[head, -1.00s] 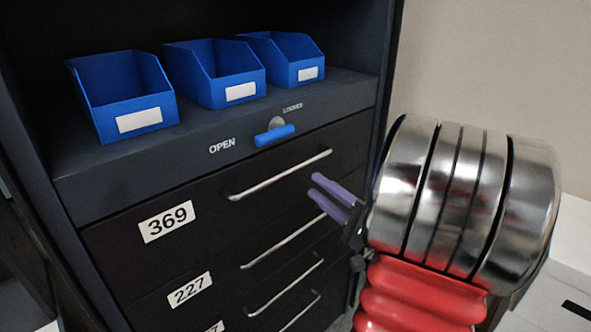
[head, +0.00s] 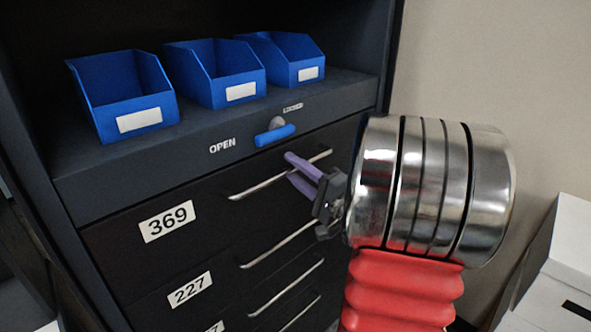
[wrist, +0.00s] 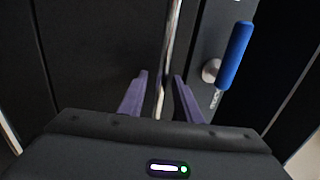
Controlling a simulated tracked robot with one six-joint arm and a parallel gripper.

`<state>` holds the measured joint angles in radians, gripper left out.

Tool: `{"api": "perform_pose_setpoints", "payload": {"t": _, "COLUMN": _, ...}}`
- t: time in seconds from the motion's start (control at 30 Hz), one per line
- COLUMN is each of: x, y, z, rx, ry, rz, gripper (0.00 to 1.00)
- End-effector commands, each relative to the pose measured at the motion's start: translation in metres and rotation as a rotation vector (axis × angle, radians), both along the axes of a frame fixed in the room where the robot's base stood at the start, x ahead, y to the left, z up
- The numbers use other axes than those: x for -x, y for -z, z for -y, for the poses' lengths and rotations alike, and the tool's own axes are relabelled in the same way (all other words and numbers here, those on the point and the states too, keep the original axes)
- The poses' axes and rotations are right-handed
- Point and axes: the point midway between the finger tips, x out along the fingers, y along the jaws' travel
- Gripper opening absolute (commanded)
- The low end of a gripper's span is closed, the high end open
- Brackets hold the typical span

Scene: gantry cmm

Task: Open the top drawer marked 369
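The top drawer (head: 120,232) is black, shut, and carries a white label 369 (head: 167,221). Its silver bar handle (head: 258,187) slants up to the right. My gripper (head: 288,166) has two purple fingers, open, at the right half of this handle. In the wrist view the handle (wrist: 171,45) runs between the open fingers (wrist: 160,76); neither finger is clearly touching it. Above the drawer is a blue lever (head: 274,134) on a grey pivot, between the words OPEN and LOCKED. It also shows in the wrist view (wrist: 235,55), right of the fingers.
Several more drawers lie below, including one labelled 227 (head: 190,289), with similar handles. Three blue bins (head: 128,95) stand on the shelf above. A white box (head: 560,265) is at the lower right, beside the beige wall (head: 490,60).

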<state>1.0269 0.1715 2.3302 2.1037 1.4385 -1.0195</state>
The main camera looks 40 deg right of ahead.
Motion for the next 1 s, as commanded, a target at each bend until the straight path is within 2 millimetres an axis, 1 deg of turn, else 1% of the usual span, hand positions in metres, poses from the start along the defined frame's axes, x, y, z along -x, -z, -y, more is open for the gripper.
{"api": "perform_pose_setpoints", "payload": {"t": 0.17, "x": 0.0003, "y": 0.0002, "z": 0.0002, "rx": 0.000, "ry": 0.001, "rz": 0.000, "gripper": 0.31}}
{"api": "perform_pose_setpoints", "payload": {"t": 0.6, "x": 0.0007, "y": 0.0005, "z": 0.0004, "rx": -0.001, "ry": 0.001, "rz": -0.001, "gripper": 0.00}}
{"api": "perform_pose_setpoints", "payload": {"t": 1.0, "x": 0.0009, "y": 0.0017, "z": 0.0005, "rx": -0.002, "ry": 0.002, "rz": -0.003, "gripper": 0.00}}
